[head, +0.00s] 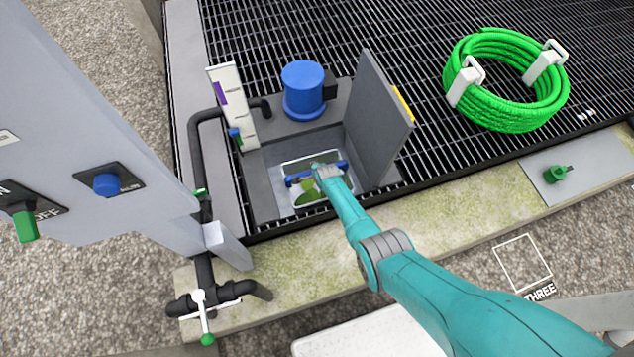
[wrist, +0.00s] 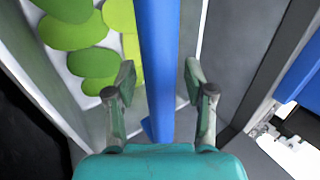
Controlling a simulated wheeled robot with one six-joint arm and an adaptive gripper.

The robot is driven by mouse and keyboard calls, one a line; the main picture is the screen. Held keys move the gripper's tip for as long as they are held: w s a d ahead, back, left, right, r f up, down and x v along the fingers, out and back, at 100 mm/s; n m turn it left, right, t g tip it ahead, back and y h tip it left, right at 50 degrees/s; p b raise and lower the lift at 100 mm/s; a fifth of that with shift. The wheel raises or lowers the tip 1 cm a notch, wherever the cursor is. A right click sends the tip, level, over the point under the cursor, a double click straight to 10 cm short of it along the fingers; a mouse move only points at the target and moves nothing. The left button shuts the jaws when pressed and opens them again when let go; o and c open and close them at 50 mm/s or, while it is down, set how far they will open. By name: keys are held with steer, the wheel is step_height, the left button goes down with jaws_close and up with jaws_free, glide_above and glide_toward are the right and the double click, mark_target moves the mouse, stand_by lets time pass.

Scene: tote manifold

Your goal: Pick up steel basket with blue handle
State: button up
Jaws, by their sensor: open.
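The steel basket (head: 292,196) sits down in the open pit in the grating, with green leaf-like pieces inside it. Its blue handle (head: 296,180) runs across the top in the head view. In the wrist view the blue handle (wrist: 158,60) passes lengthwise between my two fingers, and the basket's wall (wrist: 189,45) shows below it. My gripper (wrist: 158,80) is open, with one finger on each side of the handle. I cannot tell whether either finger touches it. In the head view my gripper (head: 325,172) covers the middle of the handle.
A grey hatch lid (head: 378,120) stands open at the pit's right side. A blue motor-like cylinder (head: 303,85) and a white gauge panel (head: 232,105) stand behind the pit. A coiled green hose (head: 480,110) lies on the grating. A grey cabinet (head: 80,120) is at the left.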

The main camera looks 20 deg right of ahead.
jaws_close()
steer(key=shift+r, duration=0.2)
stand_by(0.4)
step_height(320, 180, up, 28)
steer(key=shift+f, duration=0.15)
stand_by(0.6)
